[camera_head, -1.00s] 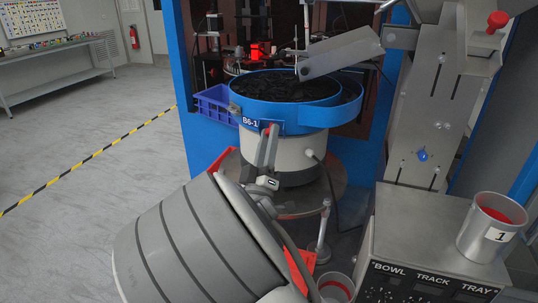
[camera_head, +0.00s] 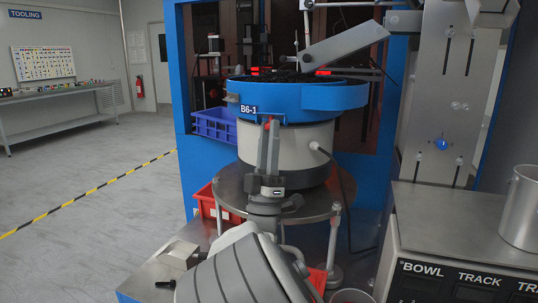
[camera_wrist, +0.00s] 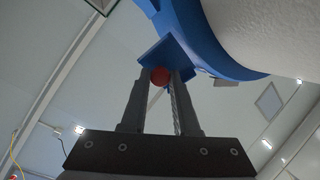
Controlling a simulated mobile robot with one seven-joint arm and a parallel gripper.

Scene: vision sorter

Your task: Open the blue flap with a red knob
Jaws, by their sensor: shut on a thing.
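The blue flap (camera_wrist: 165,52) is a small square plate on the underside of the blue bowl rim in the wrist view. Its round red knob (camera_wrist: 160,76) sits between my fingertips. My gripper (camera_wrist: 159,82) is shut on the red knob. In the head view my gripper (camera_head: 269,128) points up at the blue bowl (camera_head: 320,97), just right of the B6-1 label. Only a bit of red shows at the fingertips there, and my fingers mostly hide the flap. I cannot tell how far the flap is open.
The bowl's pale base (camera_head: 303,148) stands on a round metal table (camera_head: 300,205) close behind my gripper. A blue crate (camera_head: 214,125) is at left, a red bin (camera_head: 206,200) below it. A control box (camera_head: 450,230) and metal cup (camera_head: 522,208) stand at right. The left floor is clear.

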